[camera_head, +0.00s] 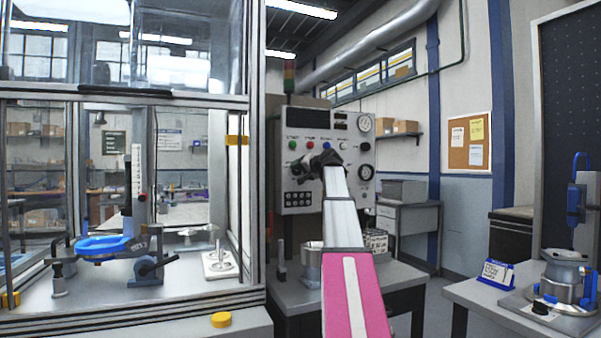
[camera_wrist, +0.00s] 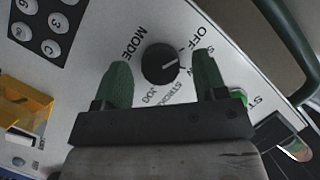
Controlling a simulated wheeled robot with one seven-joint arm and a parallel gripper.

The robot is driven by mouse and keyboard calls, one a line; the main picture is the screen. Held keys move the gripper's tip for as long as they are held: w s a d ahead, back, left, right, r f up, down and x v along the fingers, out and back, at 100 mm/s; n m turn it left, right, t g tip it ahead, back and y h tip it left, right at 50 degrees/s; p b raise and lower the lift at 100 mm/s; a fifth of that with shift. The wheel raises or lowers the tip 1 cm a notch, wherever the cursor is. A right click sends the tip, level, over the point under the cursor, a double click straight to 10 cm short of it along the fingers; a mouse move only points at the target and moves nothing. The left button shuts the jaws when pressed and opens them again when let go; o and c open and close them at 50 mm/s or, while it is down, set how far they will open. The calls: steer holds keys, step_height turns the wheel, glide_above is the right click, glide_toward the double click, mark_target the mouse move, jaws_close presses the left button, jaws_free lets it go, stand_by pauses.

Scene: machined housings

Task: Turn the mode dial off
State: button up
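The mode dial (camera_wrist: 160,63) is a round black knob on the light control panel (camera_wrist: 95,20), labelled MODE. Its white pointer line points right in the wrist view, below the OFF label (camera_wrist: 180,36). Other labels, STROKE and JOG, are printed below the knob, and one at the right is partly hidden. My gripper (camera_wrist: 163,80) is open, with one green fingertip left of the knob and the other to its right. Gaps show on both sides. In the head view my gripper (camera_head: 325,160) is at the control panel (camera_head: 350,190), and the dial cannot be made out there.
A black keypad (camera_wrist: 45,27) is left of the dial, and a green button (camera_wrist: 239,97) shows beside the right finger. A yellow part (camera_wrist: 24,104) is at the lower left. In the head view a glazed enclosure frame (camera_head: 256,170) stands left of the panel.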

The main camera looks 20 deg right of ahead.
steer(key=v, duration=1.1)
stand_by(0.5)
